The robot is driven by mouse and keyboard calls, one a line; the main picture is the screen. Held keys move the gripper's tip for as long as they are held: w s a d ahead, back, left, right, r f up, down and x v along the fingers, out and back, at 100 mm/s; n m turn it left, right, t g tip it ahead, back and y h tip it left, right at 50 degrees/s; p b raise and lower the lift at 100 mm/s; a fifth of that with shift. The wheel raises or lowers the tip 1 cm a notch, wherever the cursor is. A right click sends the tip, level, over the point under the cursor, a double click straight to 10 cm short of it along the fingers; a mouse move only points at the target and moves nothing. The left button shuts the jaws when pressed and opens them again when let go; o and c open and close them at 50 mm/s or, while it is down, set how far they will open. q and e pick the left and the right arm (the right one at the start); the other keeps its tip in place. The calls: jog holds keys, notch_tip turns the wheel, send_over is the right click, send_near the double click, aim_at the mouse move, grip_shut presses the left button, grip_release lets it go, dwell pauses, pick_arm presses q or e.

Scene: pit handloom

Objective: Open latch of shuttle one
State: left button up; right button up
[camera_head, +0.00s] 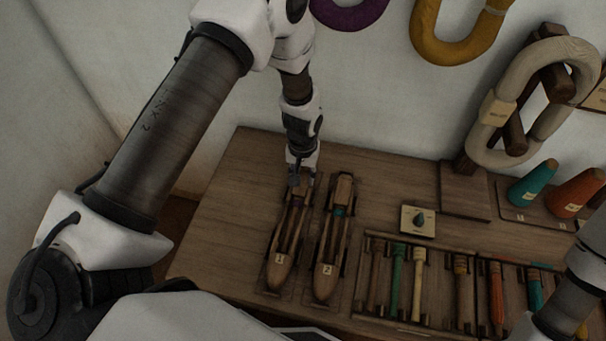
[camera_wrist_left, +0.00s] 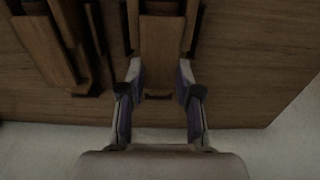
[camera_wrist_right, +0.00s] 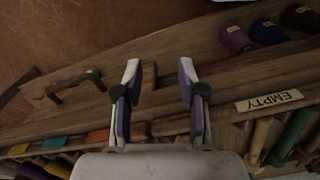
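Shuttle one (camera_head: 280,268), a long brown wooden shuttle with a pale "1" label, lies on the table with its pointed end toward me. Shuttle two (camera_head: 326,268) lies beside it on the right. My left gripper (camera_head: 301,178) is over the far end of shuttle one and partly covers it. In the left wrist view the left gripper (camera_wrist_left: 159,82) is open, with its fingers on either side of shuttle one's wooden end piece (camera_wrist_left: 162,45). Whether they touch it, and the latch state, I cannot tell. My right gripper (camera_wrist_right: 158,78) is open and empty.
Right of the shuttles are a small card with a dark teal piece (camera_head: 419,220) and a rack (camera_head: 365,300) of coloured bobbins. A wooden stand with a pale yarn hank (camera_head: 490,150) and cones (camera_head: 533,184) stand at the back right. The left tabletop (camera_head: 235,220) is clear.

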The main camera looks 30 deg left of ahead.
pick_arm(q)
jog(key=shift+w+f, duration=0.1)
jog(key=shift+f, duration=0.15)
jog(key=shift+r, duration=0.1)
grip_shut()
